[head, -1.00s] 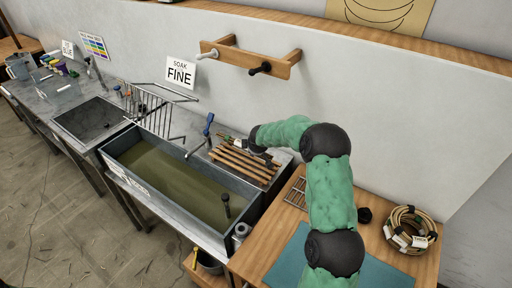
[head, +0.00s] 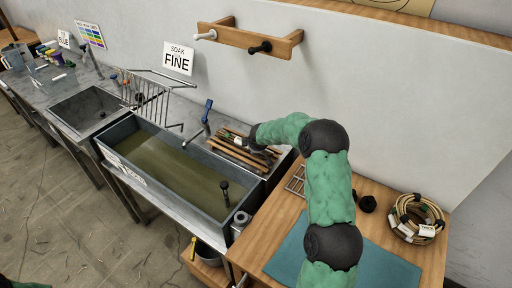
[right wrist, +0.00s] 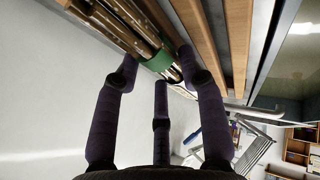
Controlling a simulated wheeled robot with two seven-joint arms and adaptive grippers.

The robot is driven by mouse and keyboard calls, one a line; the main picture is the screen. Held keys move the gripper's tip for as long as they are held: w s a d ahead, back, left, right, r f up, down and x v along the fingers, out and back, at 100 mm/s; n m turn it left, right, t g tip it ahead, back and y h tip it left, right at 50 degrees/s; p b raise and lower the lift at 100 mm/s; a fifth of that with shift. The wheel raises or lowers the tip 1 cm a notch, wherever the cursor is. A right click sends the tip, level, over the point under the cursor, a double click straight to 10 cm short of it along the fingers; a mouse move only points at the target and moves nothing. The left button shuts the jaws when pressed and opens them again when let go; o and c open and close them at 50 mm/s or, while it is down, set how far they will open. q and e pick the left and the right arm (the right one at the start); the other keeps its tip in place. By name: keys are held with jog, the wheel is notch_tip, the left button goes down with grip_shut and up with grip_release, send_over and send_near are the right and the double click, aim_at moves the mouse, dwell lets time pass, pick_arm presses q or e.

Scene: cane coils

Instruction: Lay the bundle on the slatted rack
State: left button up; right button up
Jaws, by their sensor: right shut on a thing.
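The slatted rack (head: 238,158), with brown wooden slats, sits at the right end of the soaking trough; its slats (right wrist: 238,35) also run along the upper right wrist view. The bundle (right wrist: 118,25) is several brown cane sticks with a green band. My right gripper (right wrist: 158,62) is shut on it near the band, with dark fingers on both sides. In the head view the gripper (head: 264,152) is at the rack's right end, partly hidden by my wrist. The bundle lies along the slats, at or just above them; I cannot tell whether it touches. My left gripper is out of view.
The trough (head: 160,165) of murky liquid is left of the rack, with a blue-handled tap (head: 207,110) behind. A wire rack (head: 150,95) stands farther left. A wooden table (head: 262,240) with a teal mat (head: 385,272) and cane coil (head: 416,218) is at right. A peg rail (head: 245,38) hangs above.

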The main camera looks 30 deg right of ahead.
jog(key=o, duration=1.2)
jog(key=shift+o, duration=0.2)
jog(key=shift+s, duration=0.1)
jog(key=v, duration=1.2)
